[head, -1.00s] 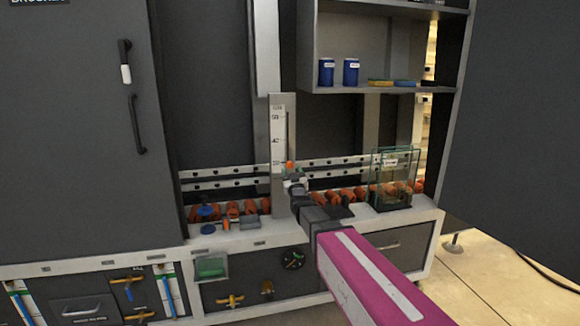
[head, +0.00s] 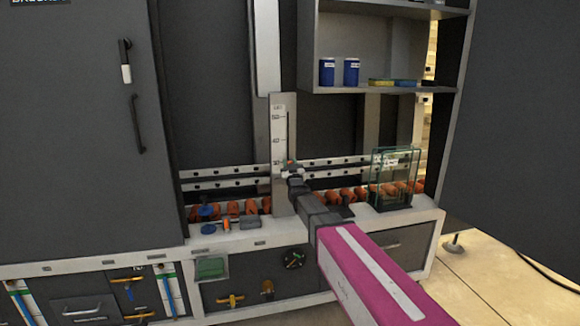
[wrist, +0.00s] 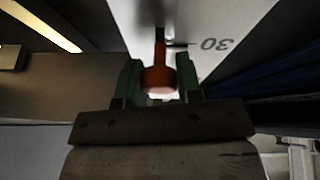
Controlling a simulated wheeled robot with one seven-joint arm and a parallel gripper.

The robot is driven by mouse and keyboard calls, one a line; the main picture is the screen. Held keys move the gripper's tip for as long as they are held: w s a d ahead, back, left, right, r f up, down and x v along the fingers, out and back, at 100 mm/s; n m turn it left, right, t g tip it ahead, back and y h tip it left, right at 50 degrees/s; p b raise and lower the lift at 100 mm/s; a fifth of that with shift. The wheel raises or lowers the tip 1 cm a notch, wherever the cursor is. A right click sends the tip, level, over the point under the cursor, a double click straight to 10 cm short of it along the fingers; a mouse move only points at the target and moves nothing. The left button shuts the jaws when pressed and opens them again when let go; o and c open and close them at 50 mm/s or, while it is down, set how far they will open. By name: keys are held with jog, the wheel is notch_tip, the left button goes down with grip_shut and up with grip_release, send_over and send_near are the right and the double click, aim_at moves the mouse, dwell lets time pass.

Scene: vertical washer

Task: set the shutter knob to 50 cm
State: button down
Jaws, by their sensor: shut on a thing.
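The shutter knob is a small orange-red piece (wrist: 158,78) on a light scale plate (wrist: 205,25). In the wrist view my gripper (wrist: 160,80) is shut on it, with a green finger on each side. The number 30 shows upside down beside the slot, close to the knob. In the head view the upright scale (head: 278,135) has a dark slot and marks, with 50 near its top. My gripper (head: 291,168) is at the scale's lower part, around the lowest number visible. The knob is mostly hidden there by my gripper.
A glass tank (head: 396,178) stands to the right on the white ledge. Orange rollers (head: 235,209) line the ledge behind the scale. A grey shelf (head: 385,90) with two blue jars is above right. The slot above my gripper looks clear.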

notch_tip(320, 180, up, 20)
jog(key=shift+r, duration=0.2)
dwell(0.4)
jog(key=c, duration=0.8)
grip_release()
send_near(288, 111)
jog(key=v, duration=0.5)
jog(key=shift+w, duration=0.1)
